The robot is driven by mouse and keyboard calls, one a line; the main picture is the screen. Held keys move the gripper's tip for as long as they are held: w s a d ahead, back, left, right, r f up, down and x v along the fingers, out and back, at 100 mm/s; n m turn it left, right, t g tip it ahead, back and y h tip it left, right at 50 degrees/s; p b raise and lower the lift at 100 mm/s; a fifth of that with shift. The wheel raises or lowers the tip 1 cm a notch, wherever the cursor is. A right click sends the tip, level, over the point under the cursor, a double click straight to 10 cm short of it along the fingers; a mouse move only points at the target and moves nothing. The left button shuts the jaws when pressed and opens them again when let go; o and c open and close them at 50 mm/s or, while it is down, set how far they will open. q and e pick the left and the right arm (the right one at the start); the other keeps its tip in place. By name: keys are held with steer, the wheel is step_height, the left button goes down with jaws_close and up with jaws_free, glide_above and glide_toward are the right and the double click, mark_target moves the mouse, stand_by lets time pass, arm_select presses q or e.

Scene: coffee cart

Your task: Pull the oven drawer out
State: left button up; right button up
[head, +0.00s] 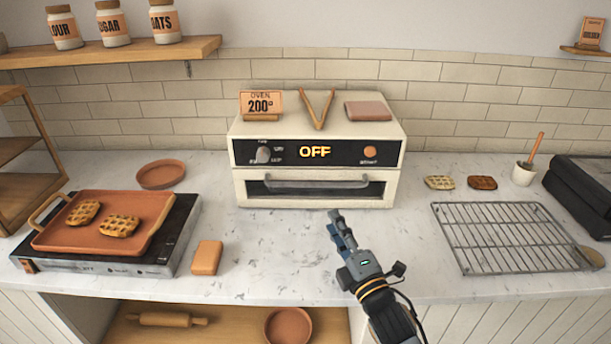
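The cream oven (222,187) stands at the back middle of the counter. Its black panel reads OFF. The oven drawer (255,197) is the lower front part, with a grey bar handle (318,183) across a dark window; it looks closed. My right gripper (337,222) is in front of the drawer, a little below and right of the handle's middle, apparently apart from it. Its fingers are seen nearly edge-on, so I cannot tell if they are open. Nothing shows held in it. My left gripper is not in view.
A hot plate (160,262) with a terracotta tray (60,240) of waffles is at left. A sponge-like block (207,257) lies beside it. A wire rack (500,238) is at right. Tongs (318,110) and a sign (261,104) are on the oven. Counter before the drawer is otherwise clear.

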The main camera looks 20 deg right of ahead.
mark_target(313, 185)
steer(key=shift+w+r, duration=0.2)
steer(key=shift+w, duration=0.15)
steer(key=x, duration=0.2)
steer(key=p+x, duration=0.1)
steer(key=x, duration=0.3)
steer(key=shift+s+r, duration=0.1)
steer(key=shift+r, duration=0.2)
steer(key=p+x, duration=0.1)
steer(key=x, duration=0.2)
steer(key=shift+w+a, duration=0.1)
steer(key=shift+w, duration=0.2)
steer(key=x, duration=0.2)
steer(key=shift+w, duration=0.25)
steer(key=shift+w+f, duration=0.1)
steer(key=shift+w, duration=0.05)
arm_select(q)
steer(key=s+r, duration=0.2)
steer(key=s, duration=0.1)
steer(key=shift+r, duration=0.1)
arm_select(e)
jaws_close()
